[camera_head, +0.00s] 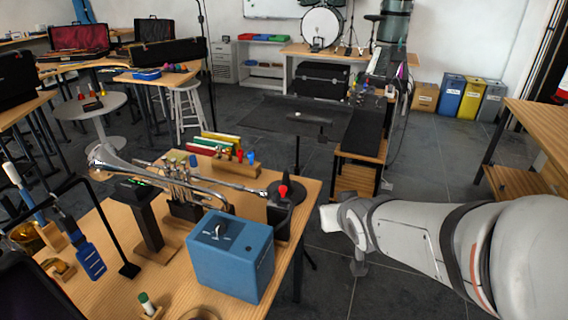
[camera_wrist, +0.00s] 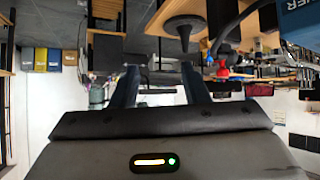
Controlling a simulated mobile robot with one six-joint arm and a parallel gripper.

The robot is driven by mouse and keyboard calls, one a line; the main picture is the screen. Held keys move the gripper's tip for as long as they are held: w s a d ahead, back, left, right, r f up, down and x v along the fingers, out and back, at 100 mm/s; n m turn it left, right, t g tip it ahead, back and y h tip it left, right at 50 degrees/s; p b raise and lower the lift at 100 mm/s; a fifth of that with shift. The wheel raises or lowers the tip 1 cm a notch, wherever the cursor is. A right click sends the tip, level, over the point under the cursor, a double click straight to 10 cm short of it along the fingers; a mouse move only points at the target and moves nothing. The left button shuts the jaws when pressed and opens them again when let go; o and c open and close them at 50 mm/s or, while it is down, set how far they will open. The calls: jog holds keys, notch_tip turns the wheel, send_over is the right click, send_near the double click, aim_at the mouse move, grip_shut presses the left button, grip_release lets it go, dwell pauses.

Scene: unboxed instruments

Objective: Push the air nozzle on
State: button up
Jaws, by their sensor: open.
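A blue box (camera_head: 230,258) with a dark knob or switch on top stands at the table's front right; its lettered corner (camera_wrist: 300,22) shows in the wrist view, ending in "WER". A dark, hose-like part (camera_head: 281,222) rises beside it. A small red piece (camera_head: 283,190) shows above the dark part, and also in the wrist view (camera_wrist: 222,70); I cannot tell whether this is the air nozzle or whether it is seated. A black cone on a disc (camera_wrist: 184,28) stands near it. My gripper (camera_wrist: 160,68) is open, with nothing between its fingers, apart from these things.
A silver trumpet (camera_head: 180,178) lies on a stand behind the blue box. Coloured books (camera_head: 215,143) and a wooden block with coloured pegs (camera_head: 236,165) stand at the table's back. A music stand (camera_head: 298,122) is beyond.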

aim_at(284, 190)
jog(key=w+a+n+t+y+b, duration=0.1)
jog(key=a+t+y+b, duration=0.1)
jog(key=a, duration=0.1)
jog(key=w+a+f+n+t+y+b, duration=0.1)
jog(key=w+a+t+y+b, duration=0.1)
jog(key=a, duration=0.1)
jog(key=w+a+f+n+t+y+b, duration=0.1)
jog(key=w+a+t+y+b, duration=0.1)
jog(key=a, duration=0.1)
jog(key=shift+a+f+y+b, duration=0.1)
jog(key=shift+a+y+b, duration=0.2)
jog(key=shift+p+x, duration=1.5)
jog(key=shift+x, duration=2.45)
grip_shut()
